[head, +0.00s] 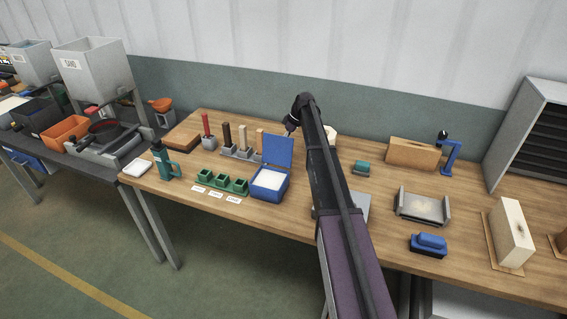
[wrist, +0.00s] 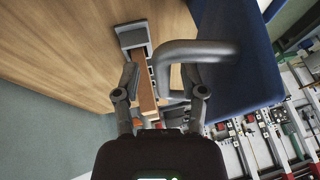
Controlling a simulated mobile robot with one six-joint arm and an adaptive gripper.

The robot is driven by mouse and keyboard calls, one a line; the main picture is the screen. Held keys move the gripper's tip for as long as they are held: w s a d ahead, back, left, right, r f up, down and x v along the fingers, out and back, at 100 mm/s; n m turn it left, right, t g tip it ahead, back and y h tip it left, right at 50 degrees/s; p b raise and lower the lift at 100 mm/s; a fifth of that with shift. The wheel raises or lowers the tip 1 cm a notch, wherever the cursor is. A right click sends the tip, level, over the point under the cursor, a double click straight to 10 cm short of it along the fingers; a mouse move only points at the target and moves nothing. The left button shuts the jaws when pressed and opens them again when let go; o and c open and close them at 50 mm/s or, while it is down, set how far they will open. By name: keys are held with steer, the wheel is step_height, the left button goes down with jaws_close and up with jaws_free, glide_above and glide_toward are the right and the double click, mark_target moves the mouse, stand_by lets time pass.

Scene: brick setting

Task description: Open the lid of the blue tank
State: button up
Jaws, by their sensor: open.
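The blue tank (head: 268,194) stands on the wooden workbench, with white contents visible inside. Its blue lid (head: 278,151) stands raised, roughly upright, at the back edge of the tank. My gripper (head: 290,126) is at the top right of the lid in the head view. In the wrist view the lid's blue face (wrist: 232,65) fills the upper right, with a grey bent handle (wrist: 196,52) on it. My gripper (wrist: 163,85) is open there, its right finger close to the handle. I cannot tell whether they touch.
A rack with upright wooden pieces (head: 242,154) stands left of the lid. A teal roller (head: 361,167) and grey tray (head: 422,207) lie to the right.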

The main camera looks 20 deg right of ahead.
mark_target(278, 144)
steer(key=shift+s+a+r+p, duration=0.2)
steer(key=shift+s+r+p, duration=0.1)
steer(key=shift+s+r, duration=0.1)
steer(key=s+a, duration=0.1)
steer(key=s, duration=0.1)
steer(key=s+a+r+p, duration=0.1)
steer(key=s, duration=0.1)
steer(key=s+a+r+p, duration=0.1)
steer(key=a, duration=0.1)
steer(key=shift+s+a, duration=0.1)
steer(key=shift+s, duration=0.3)
steer(key=shift+s+a+f+b, duration=2.6)
steer(key=shift+s+a, duration=0.2)
steer(key=shift+s, duration=0.95)
steer(key=p+v, duration=1.3)
steer(key=v, duration=0.1)
steer(key=s+a+f+m+h+b, duration=0.1)
steer(key=s+a+f+m+b, duration=0.1)
steer(key=s+f+b, duration=0.3)
steer(key=s+a+f+m+h+b, duration=0.2)
steer(key=s+a+f+m+b, duration=0.1)
steer(key=s, duration=0.7)
step_height(278, 144, down, 4)
steer(key=m+b, duration=0.1)
steer(key=b, duration=0.1)
steer(key=shift+s+a+g+b, duration=0.3)
steer(key=shift+s+g+b, duration=0.05)
steer(key=shift+s+g, duration=0.05)
steer(key=shift+r, duration=0.15)
